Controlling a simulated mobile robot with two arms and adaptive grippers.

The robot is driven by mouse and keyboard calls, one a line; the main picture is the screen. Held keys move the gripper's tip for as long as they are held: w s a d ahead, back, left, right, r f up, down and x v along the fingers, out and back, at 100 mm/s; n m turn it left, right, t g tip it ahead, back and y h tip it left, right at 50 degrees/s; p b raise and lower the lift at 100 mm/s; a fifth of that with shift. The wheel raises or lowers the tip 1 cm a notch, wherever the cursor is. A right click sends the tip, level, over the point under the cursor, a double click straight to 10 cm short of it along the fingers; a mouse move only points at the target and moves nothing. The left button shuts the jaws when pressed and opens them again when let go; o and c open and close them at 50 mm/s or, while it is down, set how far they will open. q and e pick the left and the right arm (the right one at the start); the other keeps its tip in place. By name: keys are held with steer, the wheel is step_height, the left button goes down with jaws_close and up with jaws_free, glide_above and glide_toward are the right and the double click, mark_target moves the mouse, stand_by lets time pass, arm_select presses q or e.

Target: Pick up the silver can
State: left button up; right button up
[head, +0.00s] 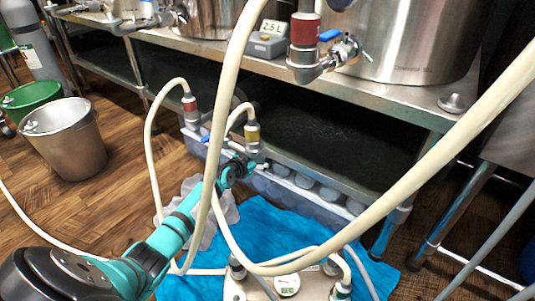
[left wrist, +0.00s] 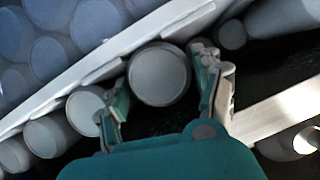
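A silver-grey can (left wrist: 160,75) faces me with its round end in the left wrist view. My left gripper (left wrist: 158,92) is open, with one finger on either side of this can; I cannot tell whether either finger touches it. Several similar round cans lie beside it in a row, one close to the left finger (left wrist: 86,110). In the head view my left gripper (head: 240,168) reaches under the steel table, at the edge of a clear bin (head: 315,204) with pale round tops in it. The target can cannot be singled out there. My right gripper is not in view.
The steel table (head: 405,103) overhangs the bin, and its leg (head: 391,230) stands to the right. Pale hoses (head: 228,105) cross in front of my left arm. A blue cloth (head: 265,222) lies on the wooden floor. A metal bucket (head: 70,140) stands at left.

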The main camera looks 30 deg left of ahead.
arm_select(q)
steer(key=c, duration=0.4)
steer(key=shift+c, duration=0.2)
